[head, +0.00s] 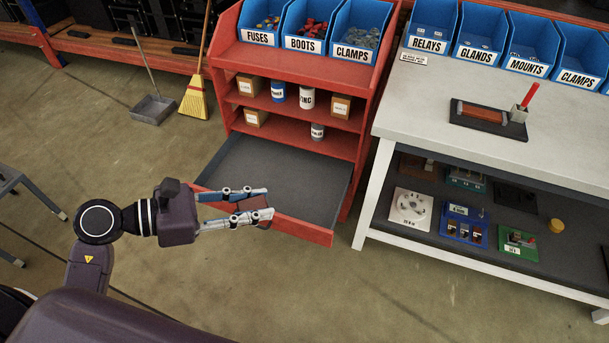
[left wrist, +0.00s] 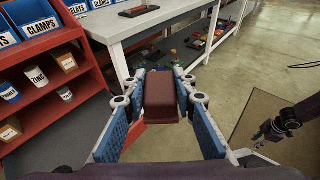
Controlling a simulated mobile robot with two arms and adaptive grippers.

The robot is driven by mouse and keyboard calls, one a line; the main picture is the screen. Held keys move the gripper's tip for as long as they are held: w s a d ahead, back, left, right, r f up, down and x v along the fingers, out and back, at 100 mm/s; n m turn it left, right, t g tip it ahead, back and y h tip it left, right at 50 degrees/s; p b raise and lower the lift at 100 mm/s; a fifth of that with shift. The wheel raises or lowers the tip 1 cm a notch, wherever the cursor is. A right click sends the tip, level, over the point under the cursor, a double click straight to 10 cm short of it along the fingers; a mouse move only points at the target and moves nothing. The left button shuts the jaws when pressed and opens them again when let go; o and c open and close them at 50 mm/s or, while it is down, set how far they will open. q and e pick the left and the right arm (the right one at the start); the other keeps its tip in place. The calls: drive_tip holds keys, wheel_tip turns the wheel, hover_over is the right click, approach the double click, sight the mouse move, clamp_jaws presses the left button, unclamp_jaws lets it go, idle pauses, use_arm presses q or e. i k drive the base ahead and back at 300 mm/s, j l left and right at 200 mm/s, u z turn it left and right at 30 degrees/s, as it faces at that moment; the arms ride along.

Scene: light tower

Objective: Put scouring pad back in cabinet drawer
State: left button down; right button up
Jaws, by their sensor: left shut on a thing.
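The scouring pad (head: 254,203) is a reddish-brown block. My left gripper (head: 268,202) is shut on it, with a finger on each side. The left wrist view shows the pad (left wrist: 161,95) between the blue finger pads. The cabinet drawer (head: 290,178) is pulled out at the foot of the red cabinet (head: 350,145). Its grey floor looks empty where it shows. In the head view the gripper and pad overlap the drawer's front part; their height above it is unclear. My right gripper (left wrist: 263,132) shows small and dark at the right of the left wrist view.
Shelves above the drawer hold boxes, cans and labelled blue bins (head: 305,28). A white workbench (head: 400,120) stands close on the right. On it, a dark tray (head: 470,127) holds a brown block and a cup with a red-handled tool. A broom (head: 195,98) and dustpan (head: 153,109) stand left.

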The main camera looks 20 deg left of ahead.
sight(278, 195)
drive_tip(key=i+j+z, duration=0.15)
drive_tip(key=j+z, duration=0.25)
drive_tip(key=i+j+z, duration=0.1)
drive_tip(key=j+z, duration=0.35)
drive_tip(key=j, duration=0.15)
drive_tip(key=j+z, duration=0.4)
drive_tip(key=j, duration=0.8)
drive_tip(key=k+j+z, duration=0.1)
drive_tip(key=j, duration=0.7)
